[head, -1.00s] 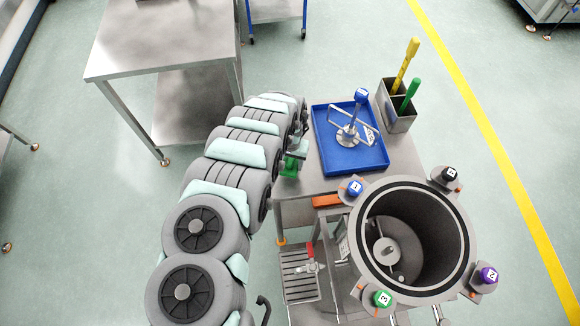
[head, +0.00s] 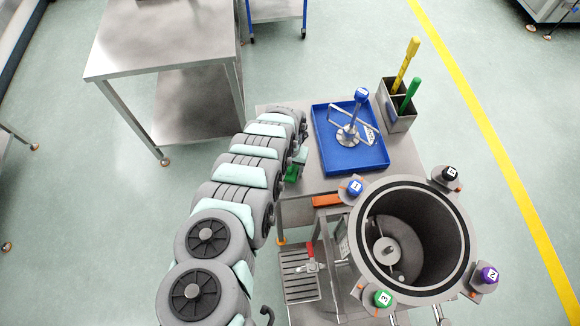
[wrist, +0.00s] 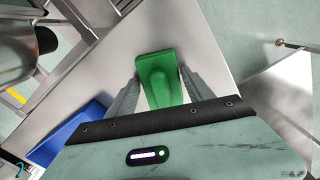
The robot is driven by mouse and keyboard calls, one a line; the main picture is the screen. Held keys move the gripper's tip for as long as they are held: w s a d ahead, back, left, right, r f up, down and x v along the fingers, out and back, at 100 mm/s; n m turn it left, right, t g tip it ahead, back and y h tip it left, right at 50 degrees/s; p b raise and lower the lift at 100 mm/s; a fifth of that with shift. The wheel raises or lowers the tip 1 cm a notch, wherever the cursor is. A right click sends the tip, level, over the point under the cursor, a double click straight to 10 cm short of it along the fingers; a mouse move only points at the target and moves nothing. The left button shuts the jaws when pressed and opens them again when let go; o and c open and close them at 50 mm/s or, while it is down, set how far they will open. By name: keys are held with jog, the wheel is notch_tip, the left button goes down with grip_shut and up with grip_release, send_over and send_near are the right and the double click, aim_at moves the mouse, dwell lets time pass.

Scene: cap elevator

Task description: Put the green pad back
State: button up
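The green pad (wrist: 160,78) is a green block with a raised, tapering grip. In the head view the pad (head: 292,173) shows partly beside my gripper (head: 299,156), over the left edge of the steel table (head: 300,188). My arm hides part of it, and I cannot tell whether it touches the tabletop.
A blue tray (head: 330,165) holding a blue-knobbed metal tool (head: 349,132) lies to the right. Behind it, a grey holder (head: 399,122) contains yellow and green-handled tools. An open round vessel (head: 372,282) with numbered knobs stands in front. A side table (head: 160,45) stands back left.

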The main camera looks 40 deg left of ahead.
aim_at(290, 166)
jog(key=o, duration=0.3)
jog(key=shift+r, duration=0.1)
notch_tip(290, 166, up, 12)
dwell(0.8)
jog(key=shift+r, duration=0.1)
dwell(0.4)
